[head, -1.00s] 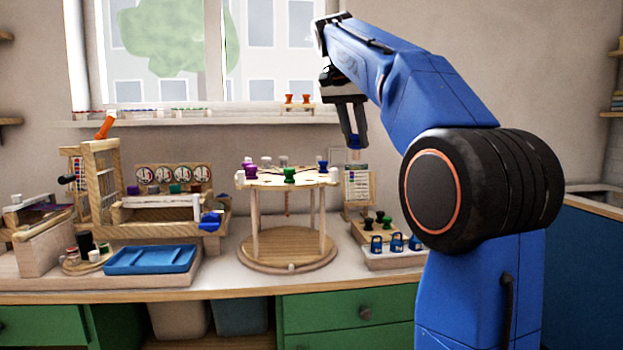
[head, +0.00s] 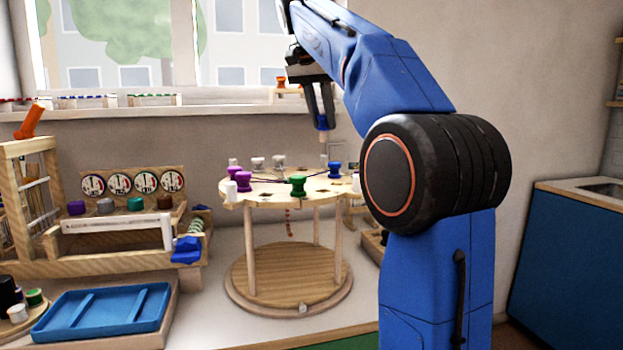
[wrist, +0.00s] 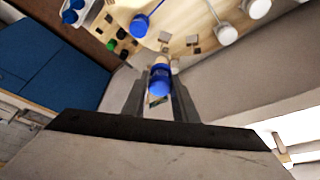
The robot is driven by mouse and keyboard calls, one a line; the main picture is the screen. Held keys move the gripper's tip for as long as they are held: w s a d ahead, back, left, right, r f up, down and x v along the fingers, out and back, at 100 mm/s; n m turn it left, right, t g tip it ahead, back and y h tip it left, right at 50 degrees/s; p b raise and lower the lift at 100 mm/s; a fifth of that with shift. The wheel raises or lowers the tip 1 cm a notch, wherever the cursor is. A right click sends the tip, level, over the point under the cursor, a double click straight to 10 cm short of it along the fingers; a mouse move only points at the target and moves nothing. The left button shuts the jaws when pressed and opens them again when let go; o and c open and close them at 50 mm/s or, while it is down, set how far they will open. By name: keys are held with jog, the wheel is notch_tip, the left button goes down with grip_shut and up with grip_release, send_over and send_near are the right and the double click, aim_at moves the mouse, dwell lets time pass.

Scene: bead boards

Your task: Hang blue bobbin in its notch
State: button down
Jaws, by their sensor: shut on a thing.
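My gripper (head: 321,122) is shut on a blue bobbin (wrist: 159,80), held between its fingertips. In the head view only a little blue of it shows at the fingertips. They are above and behind the round wooden stand (head: 262,190), apart from it. Another blue bobbin (head: 335,169) is at the stand's right rim. Green (head: 298,186), purple (head: 243,181) and white bobbins (head: 231,190) hang around the rim. In the wrist view, the stand's top (wrist: 178,22) lies just beyond the held bobbin. I cannot make out which notch is meant for it.
A wooden loom-like frame (head: 28,150) and a blue tray (head: 75,312) are on the left. Dials (head: 133,182) stand behind a row of bobbins. The windowsill (head: 150,110) runs behind the stand. Bare wall lies to the right of my arm.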

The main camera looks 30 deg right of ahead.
jog(key=shift+w+f, duration=0.15)
jog(key=shift+f, duration=0.15)
send_near(325, 172)
jog(key=shift+d+x, duration=0.2)
jog(key=shift+x, duration=2.25)
jog(key=shift+w+f, duration=0.1)
jog(key=shift+f, duration=0.4)
jog(key=c, duration=1.4)
grip_release()
jog(key=shift+c, duration=0.2)
jog(key=shift+r, duration=0.25)
jog(key=v, duration=1.2)
jog(key=shift+r, duration=0.3)
